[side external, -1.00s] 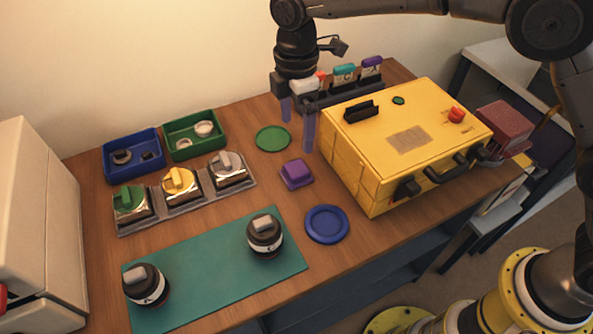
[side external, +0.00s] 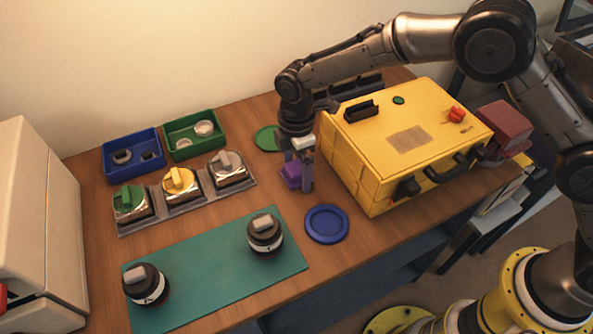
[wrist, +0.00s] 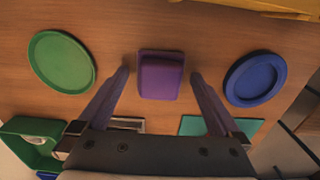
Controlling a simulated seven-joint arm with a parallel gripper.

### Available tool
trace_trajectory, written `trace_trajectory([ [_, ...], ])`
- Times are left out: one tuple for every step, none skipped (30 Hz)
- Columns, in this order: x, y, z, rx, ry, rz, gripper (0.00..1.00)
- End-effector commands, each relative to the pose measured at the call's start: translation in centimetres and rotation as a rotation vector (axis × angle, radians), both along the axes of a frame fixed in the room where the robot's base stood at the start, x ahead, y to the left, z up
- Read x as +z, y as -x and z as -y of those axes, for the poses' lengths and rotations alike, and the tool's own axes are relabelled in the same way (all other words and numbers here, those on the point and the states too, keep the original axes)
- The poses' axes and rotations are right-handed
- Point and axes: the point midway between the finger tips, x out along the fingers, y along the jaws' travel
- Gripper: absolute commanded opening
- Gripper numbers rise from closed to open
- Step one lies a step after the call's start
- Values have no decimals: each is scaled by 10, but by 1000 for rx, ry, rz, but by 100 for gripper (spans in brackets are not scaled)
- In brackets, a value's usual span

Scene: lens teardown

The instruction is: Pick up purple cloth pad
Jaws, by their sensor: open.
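The purple cloth pad (side external: 291,175) lies on the wooden table between the green disc and the blue dish. In the side view my gripper (side external: 300,184) is low over it and hides part of it. In the wrist view the purple pad (wrist: 161,75) sits centred just beyond and between the two fingertips of my gripper (wrist: 160,77). The fingers are apart, with a gap on each side of the pad. I cannot tell how far down the fingertips reach beside the pad.
A green disc (side external: 267,138) and a blue dish (side external: 327,223) flank the pad. A yellow case (side external: 375,181) stands close on the right. A tray of capped blocks (side external: 150,217) lies left. A teal mat (side external: 200,277) with two lens-like parts is in front.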

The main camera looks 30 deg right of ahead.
Motion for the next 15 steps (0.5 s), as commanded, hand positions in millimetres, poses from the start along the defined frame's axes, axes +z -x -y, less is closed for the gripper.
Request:
trace_trajectory([
  [-2,0,0,0,0,1,100],
  [-2,0,0,0,-1,1,100],
  [-2,0,0,0,-1,1,100],
  [-2,0,0,0,-1,1,100],
  [-2,0,0,0,-1,1,100],
  [-2,0,0,0,-1,1,100],
  [-2,0,0,0,-1,1,100],
  [-2,0,0,0,-1,1,96],
  [-2,0,0,0,0,1,89],
  [-2,0,0,0,0,1,84],
  [-2,0,0,0,0,1,78],
  [-2,0,0,0,-1,1,71],
  [-2,0,0,0,-1,1,66],
  [-2,0,0,0,-1,1,60],
  [-2,0,0,0,-1,1,53],
])
